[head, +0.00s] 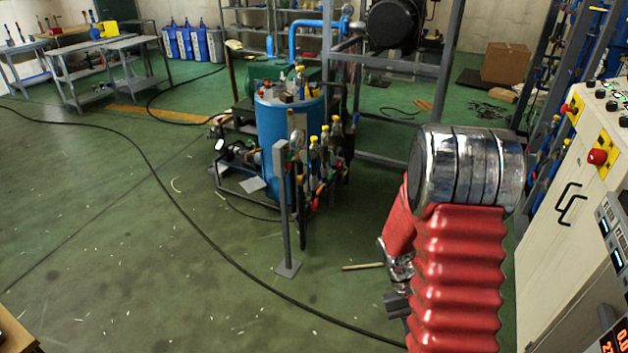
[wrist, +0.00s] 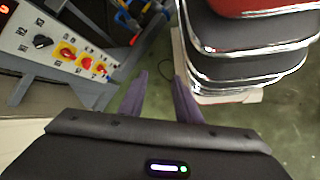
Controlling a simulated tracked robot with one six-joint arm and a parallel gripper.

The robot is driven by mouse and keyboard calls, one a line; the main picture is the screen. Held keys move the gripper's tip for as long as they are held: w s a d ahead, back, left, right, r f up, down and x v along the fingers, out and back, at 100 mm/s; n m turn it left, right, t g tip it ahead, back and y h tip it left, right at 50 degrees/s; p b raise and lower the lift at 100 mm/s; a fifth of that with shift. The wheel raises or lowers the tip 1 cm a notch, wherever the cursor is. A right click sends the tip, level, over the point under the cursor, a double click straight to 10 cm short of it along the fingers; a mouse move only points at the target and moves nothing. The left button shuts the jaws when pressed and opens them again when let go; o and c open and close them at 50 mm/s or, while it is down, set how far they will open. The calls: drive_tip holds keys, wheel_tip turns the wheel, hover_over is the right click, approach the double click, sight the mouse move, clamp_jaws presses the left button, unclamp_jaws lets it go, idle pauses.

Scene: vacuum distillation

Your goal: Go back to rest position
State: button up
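My arm (head: 458,270), in a red ribbed sleeve with a shiny metal joint at the top, stands raised and folded at the right of the head view. Its far end hangs down behind the sleeve, so my gripper is mostly hidden there. In the wrist view my gripper (wrist: 160,82) shows two dark purplish fingers with a clear gap between them. Nothing is between them; floor shows beyond. My own metal-banded arm segments fill the upper right of the wrist view.
A white control cabinet (head: 548,225) stands close to the right of my arm. A control panel with red and yellow knobs (wrist: 68,50) shows in the wrist view. A blue tank (head: 272,150) and a grey post (head: 283,205) stand ahead. A black cable (head: 190,212) crosses the open green floor at left.

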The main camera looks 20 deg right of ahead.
drive_tip(key=a+r+n+t+y, duration=0.1)
drive_tip(key=a+r+t, duration=0.5)
drive_tip(key=a+r, duration=0.4)
drive_tip(key=w+a+r+n+t, duration=0.1)
drive_tip(key=a+r+t, duration=0.6)
drive_tip(key=r, duration=1.2)
drive_tip(key=a+n, duration=0.1)
drive_tip(key=a, duration=0.3)
drive_tip(key=shift+a+r+y, duration=0.15)
drive_tip(key=shift+r+y, duration=0.1)
drive_tip(key=shift+y, duration=0.15)
